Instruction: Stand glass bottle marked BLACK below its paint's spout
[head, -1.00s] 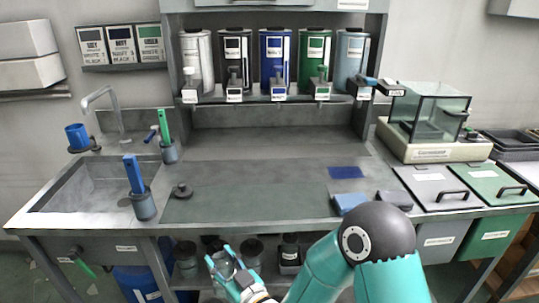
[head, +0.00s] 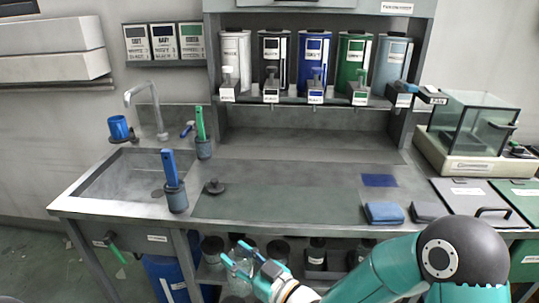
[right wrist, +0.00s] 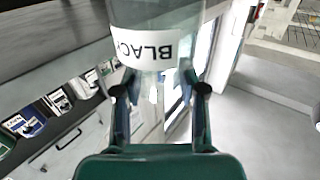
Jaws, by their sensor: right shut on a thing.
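The glass bottle marked BLACK (right wrist: 155,45) fills the top of the right wrist view. It is clear, with a white label whose lettering shows upside down there. My right gripper (right wrist: 160,90) is shut on it. In the head view my right gripper (head: 243,262) is low in front of the bench's front edge, well below the spouts, and the bottle is hard to make out. The black paint dispenser (head: 283,62) stands second from the left on the upper shelf, with its spout (head: 271,84) at the shelf's front edge. My left gripper is not in view.
White, blue (head: 314,60), green and light-blue dispensers share the shelf. The worktop (head: 290,190) below is mostly clear, with a small dark lid (head: 214,187) and a blue cloth (head: 384,213). A sink (head: 125,180) is at left. Jars stand on the lower shelf.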

